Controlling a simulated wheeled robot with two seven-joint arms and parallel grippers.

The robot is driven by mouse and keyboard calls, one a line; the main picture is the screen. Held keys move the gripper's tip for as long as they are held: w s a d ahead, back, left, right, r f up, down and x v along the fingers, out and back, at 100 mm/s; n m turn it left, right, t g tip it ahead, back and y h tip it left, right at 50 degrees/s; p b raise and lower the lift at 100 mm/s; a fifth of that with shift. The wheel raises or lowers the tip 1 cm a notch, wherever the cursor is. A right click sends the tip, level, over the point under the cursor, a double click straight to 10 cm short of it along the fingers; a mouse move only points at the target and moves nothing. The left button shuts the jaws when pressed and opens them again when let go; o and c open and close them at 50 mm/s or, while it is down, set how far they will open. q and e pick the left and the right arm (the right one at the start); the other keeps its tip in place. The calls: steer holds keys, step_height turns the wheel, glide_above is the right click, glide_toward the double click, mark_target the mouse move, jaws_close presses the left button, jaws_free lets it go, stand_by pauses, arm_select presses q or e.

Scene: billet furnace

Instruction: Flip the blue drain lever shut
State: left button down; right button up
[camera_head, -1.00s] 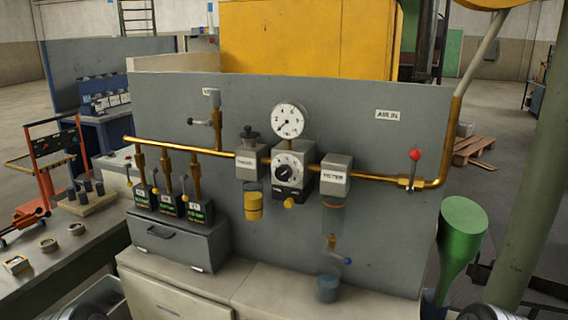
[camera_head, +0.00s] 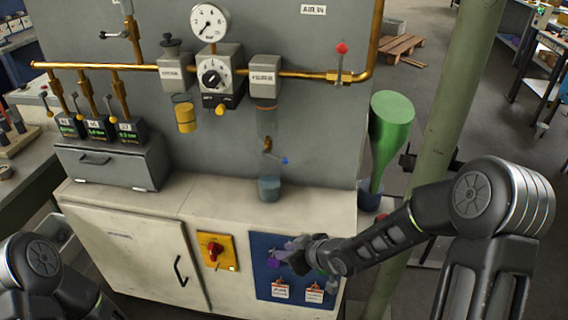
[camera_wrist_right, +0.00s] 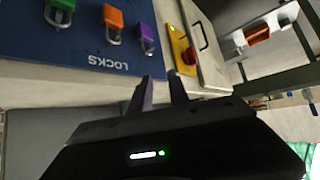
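The blue drain lever (camera_head: 284,160) is a small handle on the brass drain valve under the filter's bowl, above a blue-grey cup (camera_head: 269,188). It points right and slightly down. My right gripper (camera_head: 291,254) is well below the lever, in front of the blue lock panel (camera_head: 262,243) on the cabinet front. In the right wrist view its two dark fingers (camera_wrist_right: 162,84) stand apart with nothing between them, the lock panel beyond. The lever does not show in that view. My left arm shows at the bottom left of the head view, but its gripper is out of frame.
The filter (camera_head: 265,75) and regulator (camera_head: 215,78) hang on the brass pipe. The red-knobbed air lever (camera_head: 341,55) and green funnel-shaped object (camera_head: 389,127) are to the right. The cabinet top (camera_head: 320,208) is clear right of the cup. A yellow-plated red switch (camera_head: 214,251) is below.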

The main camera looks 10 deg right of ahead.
mark_target(276, 157)
steer(key=w+d+r+n, duration=0.1)
steer(key=w+r+n, duration=0.1)
steer(key=r+n, duration=0.1)
steer(key=w+r+n+t+y, duration=0.1)
steer(key=w+r+n, duration=0.1)
steer(key=r, duration=0.4)
steer(key=w+d+r+n+t, duration=0.1)
steer(key=w+r+n, duration=0.1)
steer(key=r+n, duration=0.1)
steer(key=shift+d+r+n, duration=0.3)
steer(key=shift+d+r, duration=0.05)
steer(key=shift+r, duration=0.4)
steer(key=shift+c, duration=1.4)
steer(key=r+n, duration=0.2)
steer(key=d+r+n, duration=0.1)
steer(key=r+n, duration=0.1)
steer(key=n, duration=0.1)
steer(key=w+r+n, duration=0.1)
steer(key=r+n, duration=0.1)
steer(key=shift+d+r+n+y, duration=0.3)
steer(key=shift+d+r+y, duration=0.05)
steer(key=shift+d+y, duration=0.05)
jaws_close()
steer(key=n, duration=0.6)
steer(key=shift+s+d+f+g, duration=0.15)
steer(key=shift+s+g, duration=0.2)
steer(key=shift+g, duration=0.05)
steer(key=shift+f, duration=0.1)
